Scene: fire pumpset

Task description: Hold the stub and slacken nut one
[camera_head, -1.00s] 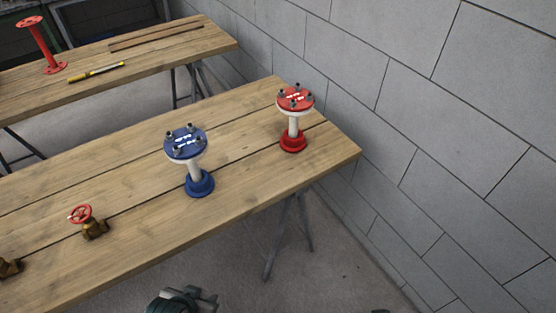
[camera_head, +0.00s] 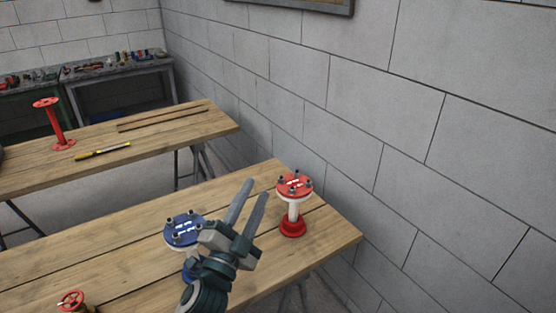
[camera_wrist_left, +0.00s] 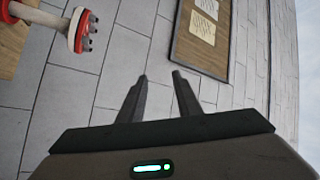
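Two short flanged stubs stand upright on the near wooden bench. The red stub (camera_head: 293,213) has a white pipe, a red base and a red top flange (camera_head: 295,184) with several bolts and nuts. The blue-topped stub (camera_head: 183,232) is to its left, its pipe and base partly hidden by my left arm. My left gripper (camera_head: 254,188) is open and empty, raised over the bench between the two top flanges, fingers pointing up and away. In the left wrist view the open fingers (camera_wrist_left: 160,77) face the wall, and the red flange (camera_wrist_left: 78,30) shows at upper left. My right gripper is out of view.
The near bench (camera_head: 110,250) also bears a valve with a red handwheel (camera_head: 70,301). A second bench (camera_head: 185,130) behind holds a red flanged pipe (camera_head: 54,125) and a yellow tool (camera_head: 103,152). A grey block wall (camera_head: 400,130) closes off the right side.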

